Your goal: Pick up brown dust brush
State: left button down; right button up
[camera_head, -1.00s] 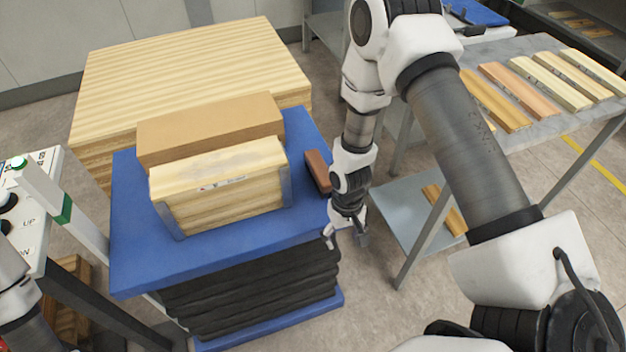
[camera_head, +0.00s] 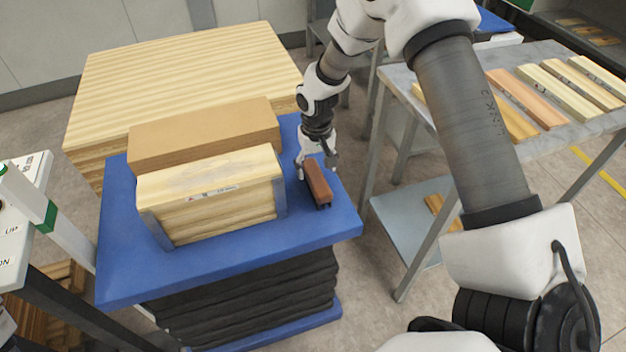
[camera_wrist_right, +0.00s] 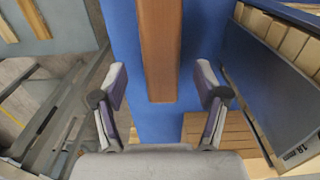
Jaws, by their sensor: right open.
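The brown dust brush (camera_head: 318,188) is a long reddish-brown block lying on the blue lift table (camera_head: 250,245), right of the wood stack. In the right wrist view the brush (camera_wrist_right: 160,45) runs up the middle of the picture, its near end between my two fingers with a gap on each side. My right gripper (camera_head: 316,167) is open over the far end of the brush; it also shows in the right wrist view (camera_wrist_right: 161,85). I cannot tell whether its fingertips reach down beside the brush. My left gripper is not in view.
A stack of wood planks (camera_head: 230,190) in a metal-edged holder stands left of the brush. A brown board (camera_head: 205,135) and a large wood pile (camera_head: 185,70) lie behind it. A grey table (camera_head: 480,85) with several planks stands at the right. The blue top is bare in front.

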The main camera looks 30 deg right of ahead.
aim_at(316, 176)
notch_tip(316, 176, down, 6)
jog(key=shift+s+a+r+p, duration=0.1)
jog(key=shift+r+p, duration=0.1)
jog(key=shift+p, duration=0.3)
jog(key=c, duration=1.3)
jog(key=shift+c, duration=0.2)
jog(key=shift+r, duration=0.15)
notch_tip(316, 176, up, 10)
jog(key=shift+f+b, duration=0.15)
jog(key=shift+b, duration=0.4)
